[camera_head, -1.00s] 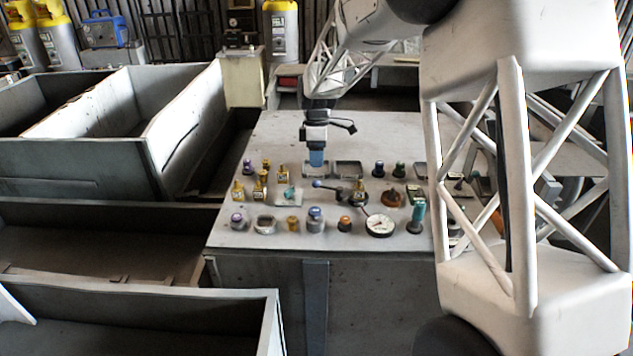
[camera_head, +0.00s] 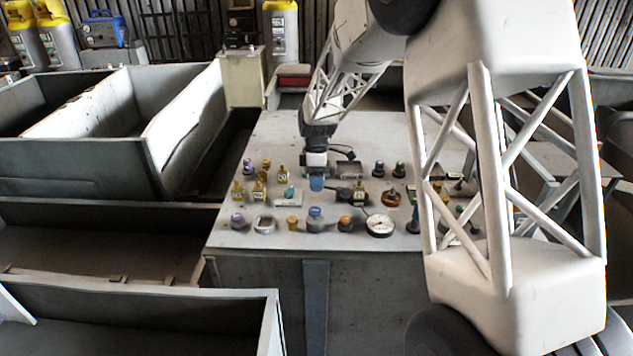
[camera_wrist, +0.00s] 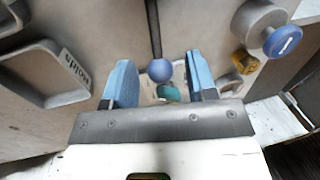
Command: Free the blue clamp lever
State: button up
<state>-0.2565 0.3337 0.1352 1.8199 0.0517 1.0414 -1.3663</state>
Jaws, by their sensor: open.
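The clamp lever is a dark rod with a blue ball end (camera_wrist: 160,70). In the wrist view the ball lies between my two blue fingers, and the rod runs up to the top edge. In the head view the dark lever arm (camera_head: 344,194) shows to the right of my fingers, and its ball is hidden behind them. My gripper (camera_wrist: 160,78) is open, with one finger on each side of the ball and visible gaps. It also shows in the head view (camera_head: 316,184), pointing down low over the panel. Whether the fingers reach the ball's height I cannot tell.
A teal knob (camera_wrist: 168,92) sits close by the ball. The grey panel (camera_head: 235,215) also carries a dial gauge (camera_head: 379,225) and several small knobs.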

jog(key=shift+f, duration=0.25)
jog(key=shift+c, duration=0.4)
grip_shut()
